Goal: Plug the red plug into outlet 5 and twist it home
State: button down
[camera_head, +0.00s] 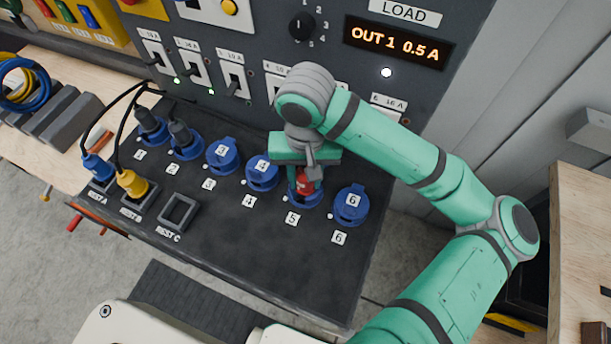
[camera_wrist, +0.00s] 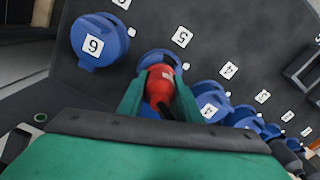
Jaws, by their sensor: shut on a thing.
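The red plug (camera_head: 304,181) is upright between my gripper's fingers at outlet 5. My gripper (camera_head: 306,186) is shut on it, and it also shows in the wrist view (camera_wrist: 160,95). The red plug shows there too (camera_wrist: 159,84), its front end at the blue ring of outlet 5 (camera_wrist: 158,55). Outlet 5 (camera_head: 292,203) is mostly covered by the gripper and plug in the head view. How deep the plug sits and whether it is twisted cannot be told. The label 5 (camera_head: 292,219) lies just in front of the outlet.
Outlet 4 (camera_head: 262,173) and outlet 6 (camera_head: 351,206) flank it with closed blue lids. Outlets 1 and 2 hold dark plugs. A blue plug (camera_head: 97,167) and a yellow plug (camera_head: 132,185) sit in rests A and B; rest C (camera_head: 178,212) is empty. The display (camera_head: 398,42) reads OUT 1 0.5 A.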

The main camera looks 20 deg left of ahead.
jog(key=shift+m, duration=0.5)
jog(key=shift+w, duration=0.1)
jog(key=shift+m, duration=0.7)
jog(key=shift+m, duration=0.7)
jog(key=c, duration=1.2)
grip_release()
